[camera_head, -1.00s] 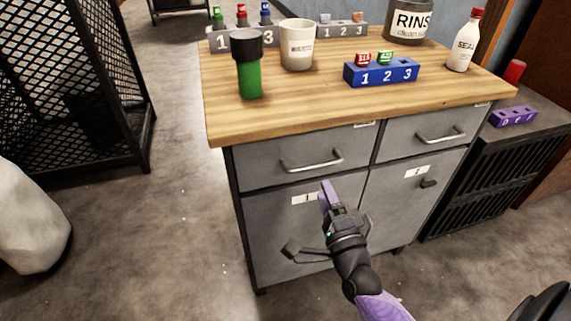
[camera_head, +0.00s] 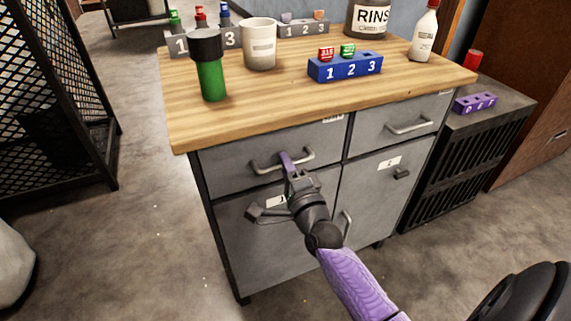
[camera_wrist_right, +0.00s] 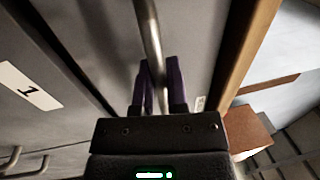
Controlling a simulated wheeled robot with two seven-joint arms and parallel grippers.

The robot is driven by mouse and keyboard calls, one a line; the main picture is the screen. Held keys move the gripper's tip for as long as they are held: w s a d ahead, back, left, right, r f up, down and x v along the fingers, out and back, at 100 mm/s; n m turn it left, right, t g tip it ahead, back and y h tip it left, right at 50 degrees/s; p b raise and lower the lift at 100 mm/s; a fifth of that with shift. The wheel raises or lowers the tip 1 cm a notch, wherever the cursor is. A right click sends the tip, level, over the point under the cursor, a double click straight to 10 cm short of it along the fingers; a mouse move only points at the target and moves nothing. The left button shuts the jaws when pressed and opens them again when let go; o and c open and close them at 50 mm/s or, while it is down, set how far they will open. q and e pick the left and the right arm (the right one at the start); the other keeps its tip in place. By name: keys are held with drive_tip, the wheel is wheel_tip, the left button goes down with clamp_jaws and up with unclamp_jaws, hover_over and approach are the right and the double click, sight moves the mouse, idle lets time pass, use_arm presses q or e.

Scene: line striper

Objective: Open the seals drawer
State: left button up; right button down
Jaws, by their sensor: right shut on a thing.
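A grey cabinet with a wooden top (camera_head: 300,100) has two upper drawers. The left drawer (camera_head: 226,172) and the right drawer (camera_head: 372,132) look closed, with fronts flush. Their small labels at the top right are too small to read, so I cannot tell which holds seals. My right gripper (camera_head: 288,163) is shut on the left drawer's bar handle (camera_head: 304,157). In the right wrist view the handle bar (camera_wrist_right: 149,30) runs between the purple fingers of my right gripper (camera_wrist_right: 160,85). My left gripper is not in view.
On the top stand a green bottle (camera_head: 211,82), a pale cup (camera_head: 259,45), a blue numbered block (camera_head: 345,69) and a white bottle (camera_head: 424,35). Cabinet doors lie below the drawers. A black mesh rack (camera_head: 55,90) stands left; the floor between is clear.

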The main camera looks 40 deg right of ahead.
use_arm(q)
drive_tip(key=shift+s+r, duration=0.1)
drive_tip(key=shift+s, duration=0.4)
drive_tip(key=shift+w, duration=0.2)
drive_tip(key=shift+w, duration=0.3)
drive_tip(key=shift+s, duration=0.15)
